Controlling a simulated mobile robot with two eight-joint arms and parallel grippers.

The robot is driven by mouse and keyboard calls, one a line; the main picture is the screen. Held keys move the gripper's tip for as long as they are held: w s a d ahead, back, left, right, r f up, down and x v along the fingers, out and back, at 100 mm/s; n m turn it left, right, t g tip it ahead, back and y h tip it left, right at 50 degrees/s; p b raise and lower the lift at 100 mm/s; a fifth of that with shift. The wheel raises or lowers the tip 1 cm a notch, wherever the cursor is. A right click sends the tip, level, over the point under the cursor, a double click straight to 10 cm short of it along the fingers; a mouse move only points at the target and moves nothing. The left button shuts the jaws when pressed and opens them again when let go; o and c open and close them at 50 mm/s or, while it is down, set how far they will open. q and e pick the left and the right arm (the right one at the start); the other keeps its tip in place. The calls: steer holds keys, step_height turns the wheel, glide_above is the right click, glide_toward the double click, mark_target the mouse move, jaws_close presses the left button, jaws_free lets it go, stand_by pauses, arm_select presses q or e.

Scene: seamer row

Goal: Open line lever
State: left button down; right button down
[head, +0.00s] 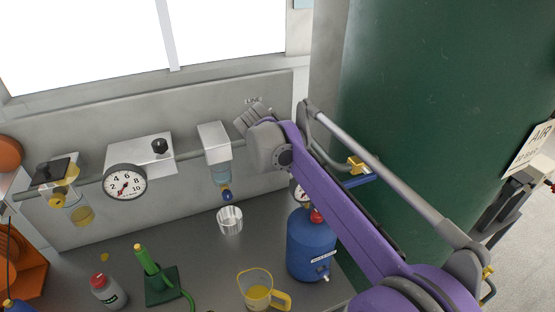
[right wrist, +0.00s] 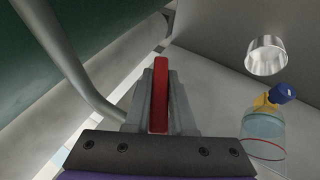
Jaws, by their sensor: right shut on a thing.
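The line lever is a red bar (right wrist: 160,88) in the right wrist view, standing between my right gripper's two grey fingers. My right gripper (right wrist: 161,105) is shut on it. In the head view my purple right arm reaches in from the right, and its gripper (head: 256,116) is at the wall just under the LINE label (head: 253,100). The gripper and wrist hide the lever there. The grey air pipe (head: 188,156) runs along the wall toward this spot. My left gripper is not in view.
On the pipe sit a gauge (head: 125,182), a regulator box (head: 140,152) and a clear-bowled unit (head: 221,172). A metal cup (head: 230,220), blue tank (head: 311,250), yellow-rimmed jug (head: 256,289) and red-capped bottle (head: 108,291) stand on the bench. A large green tank (head: 430,90) is at right.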

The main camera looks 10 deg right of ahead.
steer(key=h, duration=0.2)
steer(key=d+r+n+t+h, duration=0.1)
steer(key=h, duration=0.1)
steer(key=shift+w+d, duration=0.1)
steer(key=shift+w, duration=0.05)
steer(key=shift+d+r+n+t+h, duration=0.15)
steer(key=shift+r+t+h, duration=0.1)
steer(key=shift+h, duration=0.35)
steer(key=shift+d+r+n+t+h, duration=0.15)
steer(key=shift+t+h, duration=0.1)
steer(key=shift+h, duration=0.35)
steer(key=shift+d+r+n+t+h+b, duration=0.1)
steer(key=shift+r+n+t+h+b, duration=0.2)
steer(key=shift+h, duration=0.35)
steer(key=shift+d+r+n+t+h+b, duration=0.15)
steer(key=shift+r+n+t+h, duration=0.2)
steer(key=shift+h, duration=0.3)
steer(key=c, duration=0.8)
jaws_free()
steer(key=shift+o, duration=0.2)
steer(key=shift+w, duration=0.1)
steer(key=v, duration=1.1)
steer(key=shift+b, duration=0.45)
